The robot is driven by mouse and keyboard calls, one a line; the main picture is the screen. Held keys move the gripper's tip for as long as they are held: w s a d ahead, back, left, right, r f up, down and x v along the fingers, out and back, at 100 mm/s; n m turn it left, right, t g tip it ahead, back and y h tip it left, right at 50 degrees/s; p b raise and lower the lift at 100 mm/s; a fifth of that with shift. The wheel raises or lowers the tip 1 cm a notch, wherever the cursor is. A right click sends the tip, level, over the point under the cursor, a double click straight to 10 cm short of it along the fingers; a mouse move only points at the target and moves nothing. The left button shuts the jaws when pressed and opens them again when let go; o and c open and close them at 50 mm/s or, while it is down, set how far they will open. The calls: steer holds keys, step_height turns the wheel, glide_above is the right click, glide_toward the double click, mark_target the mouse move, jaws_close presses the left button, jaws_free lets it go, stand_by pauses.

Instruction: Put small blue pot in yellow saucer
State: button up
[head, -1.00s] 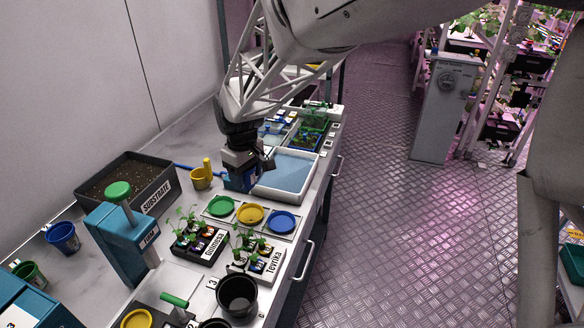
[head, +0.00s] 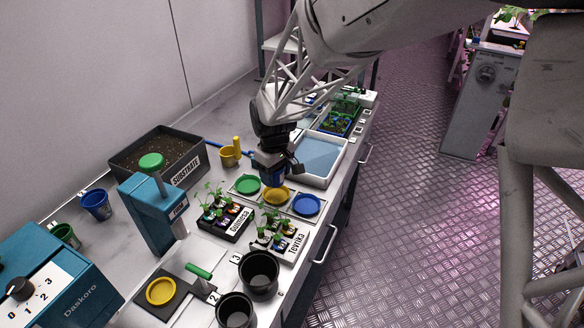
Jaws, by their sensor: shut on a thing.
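My gripper (head: 272,172) is shut on the small blue pot (head: 270,181), which is mostly hidden by the fingers. The pot is upright at the back edge of the yellow saucer (head: 278,197) and covers part of it. I cannot tell whether the pot touches the saucer or hangs just above it. The yellow saucer lies between a green saucer (head: 247,185) and a blue saucer (head: 307,205) on a light board.
Seedling trays (head: 224,220) stand in front of the saucers, and a blue-filled white tray (head: 320,157) behind them. Black pots (head: 258,276) stand near the front. A yellow scoop (head: 230,155), substrate box (head: 190,150) and another blue pot (head: 96,204) are on the left.

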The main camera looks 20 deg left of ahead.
mark_target(276, 183)
steer(key=shift+f, duration=1.8)
steer(key=shift+f, duration=0.6)
steer(key=o, duration=0.9)
steer(key=shift+r, duration=0.15)
step_height(276, 183, up, 13)
steer(key=shift+f, duration=0.1)
